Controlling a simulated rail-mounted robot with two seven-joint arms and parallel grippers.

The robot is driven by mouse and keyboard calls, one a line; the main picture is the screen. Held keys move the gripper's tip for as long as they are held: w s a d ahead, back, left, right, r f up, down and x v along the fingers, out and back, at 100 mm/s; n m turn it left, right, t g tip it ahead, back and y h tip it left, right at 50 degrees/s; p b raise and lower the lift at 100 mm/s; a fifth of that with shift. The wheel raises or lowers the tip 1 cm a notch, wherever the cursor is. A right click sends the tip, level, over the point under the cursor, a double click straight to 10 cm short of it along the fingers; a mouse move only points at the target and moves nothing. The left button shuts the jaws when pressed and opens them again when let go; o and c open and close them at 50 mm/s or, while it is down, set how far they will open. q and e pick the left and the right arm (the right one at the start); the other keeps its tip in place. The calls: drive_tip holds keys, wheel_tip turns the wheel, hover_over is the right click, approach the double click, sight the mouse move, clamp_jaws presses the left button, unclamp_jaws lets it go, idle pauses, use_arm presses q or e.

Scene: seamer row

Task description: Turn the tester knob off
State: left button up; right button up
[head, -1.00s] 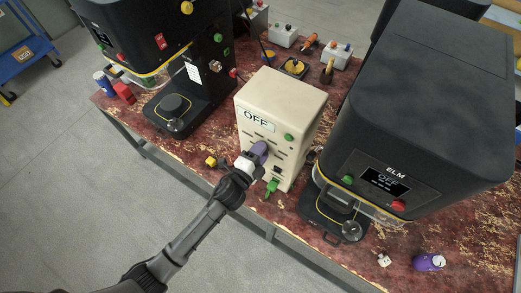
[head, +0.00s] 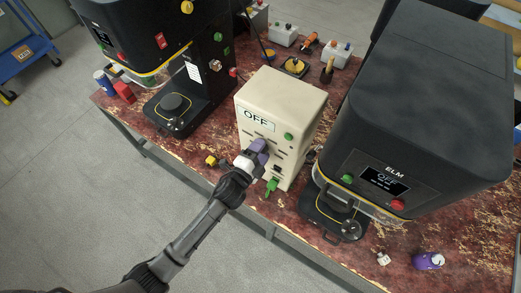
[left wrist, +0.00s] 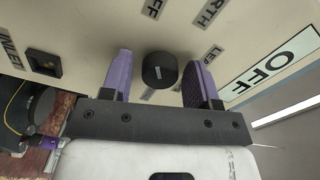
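The tester is a cream box (head: 283,100) on the table, with a label panel reading OFF (head: 257,120) on its front. Its black round knob (left wrist: 159,72) with a pale mark shows in the left wrist view, among printed labels partly cut off. My left gripper (head: 258,148) is at the tester's front. In the left wrist view its two purple fingers (left wrist: 160,82) stand open on either side of the knob, with a gap visible on both sides. In the head view the gripper hides the knob. My right gripper is in neither view.
A black machine (head: 430,100) marked ELM stands close on the tester's right. Another black machine (head: 205,75) stands to the left. A green connector (head: 271,186) hangs at the tester's lower front. A purple object (head: 429,261) lies at front right.

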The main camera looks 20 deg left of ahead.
use_arm(q)
drive_tip(key=shift+o, duration=0.5)
drive_tip(key=s+a, duration=0.2)
drive_tip(key=s, duration=1.1)
drive_tip(key=shift+s+a+b, duration=0.3)
drive_tip(key=shift+a+b, duration=0.05)
drive_tip(key=shift+b, duration=0.05)
